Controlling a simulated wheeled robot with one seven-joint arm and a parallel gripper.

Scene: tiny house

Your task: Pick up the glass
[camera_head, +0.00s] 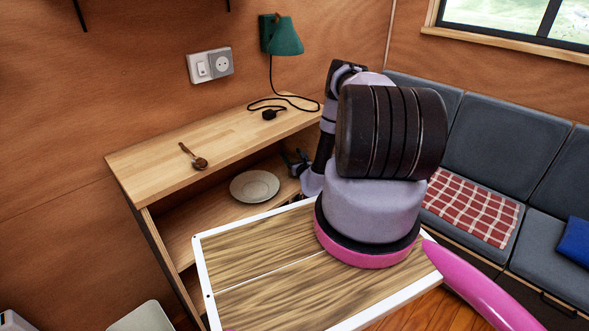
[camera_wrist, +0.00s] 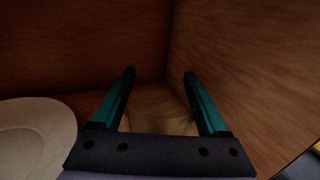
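The glass (camera_wrist: 160,122) is a faint, clear shape in the dim shelf corner of the wrist view, between my two teal fingers. My gripper (camera_wrist: 160,73) has its fingers wide apart, one on each side of the glass. I cannot see clear contact between fingers and glass. In the head view my gripper (camera_head: 298,160) reaches into the open shelf under the wooden top, just right of the plate. The glass cannot be made out in the head view.
A pale plate (camera_head: 254,186) lies on the shelf and also shows left of my fingers in the wrist view (camera_wrist: 35,140). Shelf walls are close behind and right. A wooden spoon (camera_head: 194,157) lies on the wooden top (camera_head: 150,165). A white-edged table (camera_head: 260,290) is in front.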

